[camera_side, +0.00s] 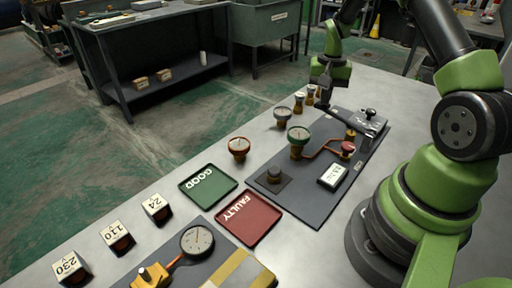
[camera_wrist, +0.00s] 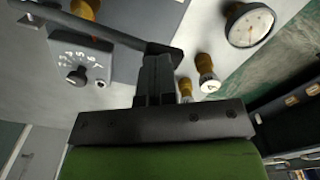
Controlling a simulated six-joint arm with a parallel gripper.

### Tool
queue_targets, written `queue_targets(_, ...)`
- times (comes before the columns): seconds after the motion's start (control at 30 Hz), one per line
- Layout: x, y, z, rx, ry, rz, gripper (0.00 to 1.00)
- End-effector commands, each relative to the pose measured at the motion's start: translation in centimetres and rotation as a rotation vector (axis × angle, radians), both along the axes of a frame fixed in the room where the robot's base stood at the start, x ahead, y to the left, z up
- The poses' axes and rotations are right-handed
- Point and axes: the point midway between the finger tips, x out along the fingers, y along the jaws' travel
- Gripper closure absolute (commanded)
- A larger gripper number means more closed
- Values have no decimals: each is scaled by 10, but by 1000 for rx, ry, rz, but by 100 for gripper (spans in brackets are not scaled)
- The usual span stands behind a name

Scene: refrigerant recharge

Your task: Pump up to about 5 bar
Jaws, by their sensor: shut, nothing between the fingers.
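My gripper (camera_side: 325,106) is shut and empty, pointing down at the far end of the dark mat (camera_side: 318,208). In the wrist view its fingers (camera_wrist: 158,62) overlap the end of a dark lever bar (camera_wrist: 120,32); I cannot tell whether they touch it. In the side view the lever (camera_side: 342,121) runs from below the fingers towards a brass fitting (camera_side: 350,134). A small white display (camera_side: 332,176) lies nearby. The readings are too small to tell.
Loose gauges (camera_side: 238,146) (camera_side: 282,115) and small brass fittings (camera_side: 298,101) stand along the table's left edge. A green GOOD tray (camera_side: 190,197), a red FAULTY tray (camera_side: 262,225) and numbered blocks (camera_side: 115,236) are nearer. A grey box with a dial (camera_wrist: 80,62) shows in the wrist view.

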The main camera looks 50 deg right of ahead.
Motion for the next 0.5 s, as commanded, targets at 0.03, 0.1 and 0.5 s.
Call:
queue_targets(0.03, 0, 0, -3, 2, 2, 0, 100)
queue_targets(0.1, -1, 0, -7, 3, 3, -1, 100)
queue_targets(0.5, 0, 0, -23, 0, 1, -1, 100)
